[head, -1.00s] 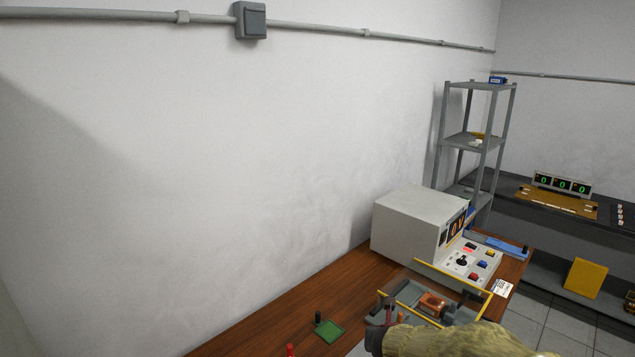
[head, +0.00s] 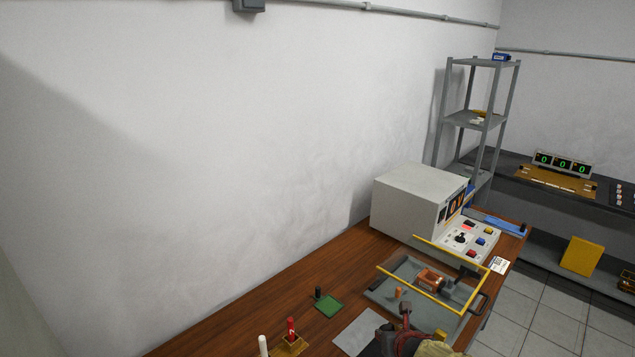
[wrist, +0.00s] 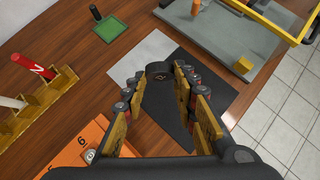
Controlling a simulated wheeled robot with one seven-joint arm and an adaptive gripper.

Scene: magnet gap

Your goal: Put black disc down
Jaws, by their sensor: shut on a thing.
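My gripper (wrist: 160,78) is shut on the black disc (wrist: 158,70), a small dark round piece between its fingertips. In the wrist view the disc appears over the boundary of a two-tone mat, with a pale grey half (wrist: 148,58) and a black half (wrist: 212,82). I cannot tell whether the disc touches the mat. In the head view my gripper (head: 405,318) is at the bottom, in front of the grey tray; the disc cannot be made out there.
A grey tray (head: 383,292) with a yellow rail stands beyond the mat. A green pad (head: 328,307) with a dark peg is to the left. A wooden holder (wrist: 62,82) with red and white rods and an orange numbered board (wrist: 82,148) are near. Brown table (head: 235,325) is free between.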

